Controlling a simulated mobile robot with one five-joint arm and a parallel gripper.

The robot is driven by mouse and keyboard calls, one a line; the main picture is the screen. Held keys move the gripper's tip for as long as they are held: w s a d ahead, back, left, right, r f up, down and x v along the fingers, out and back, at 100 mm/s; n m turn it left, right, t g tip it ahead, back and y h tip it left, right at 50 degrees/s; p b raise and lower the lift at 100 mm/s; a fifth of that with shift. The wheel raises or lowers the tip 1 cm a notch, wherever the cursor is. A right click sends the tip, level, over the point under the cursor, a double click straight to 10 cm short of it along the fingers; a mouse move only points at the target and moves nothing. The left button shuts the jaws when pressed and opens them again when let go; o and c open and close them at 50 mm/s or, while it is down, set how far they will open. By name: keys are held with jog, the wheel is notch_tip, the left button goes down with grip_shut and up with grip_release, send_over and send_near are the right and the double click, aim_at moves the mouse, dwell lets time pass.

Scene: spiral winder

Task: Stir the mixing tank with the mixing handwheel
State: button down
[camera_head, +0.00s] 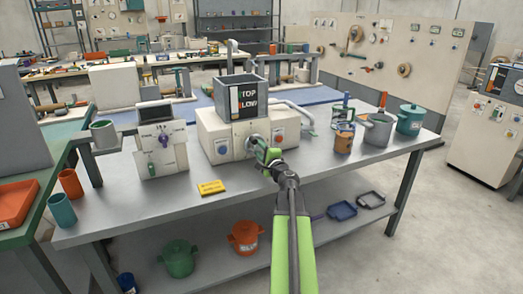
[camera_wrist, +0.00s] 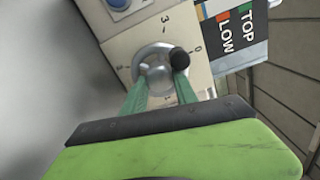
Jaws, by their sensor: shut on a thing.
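The mixing tank (camera_head: 228,88) is a grey open-topped box with a label reading TOP and LOW. It stands on a cream machine body (camera_head: 215,138) on the grey table. The mixing handwheel (camera_wrist: 155,68) is a silver disc with a black knob (camera_wrist: 180,58) on the machine's front, with a printed number scale around it. In the head view the handwheel (camera_head: 251,143) is partly covered by my gripper (camera_head: 263,152). My gripper's green fingers (camera_wrist: 160,84) are shut on the handwheel, one on each side, with the knob by the right finger. The tank's contents are hidden.
A yellow tag (camera_head: 211,187) lies on the table (camera_head: 150,205) in front. A smaller console (camera_head: 161,150) stands to the left. A grey pot (camera_head: 378,129), a teal lidded pot (camera_head: 410,120) and a tin (camera_head: 344,138) stand to the right. A red button (camera_head: 279,137) sits right of the wheel.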

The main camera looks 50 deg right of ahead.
jog(key=m, duration=0.4)
jog(key=shift+f+m, duration=0.1)
jog(key=shift+m, duration=0.2)
jog(key=m, duration=0.4)
jog(key=shift+m, duration=0.3)
jog(key=c, duration=1.2)
grip_release()
jog(key=shift+c, duration=0.2)
jog(key=shift+a, duration=0.1)
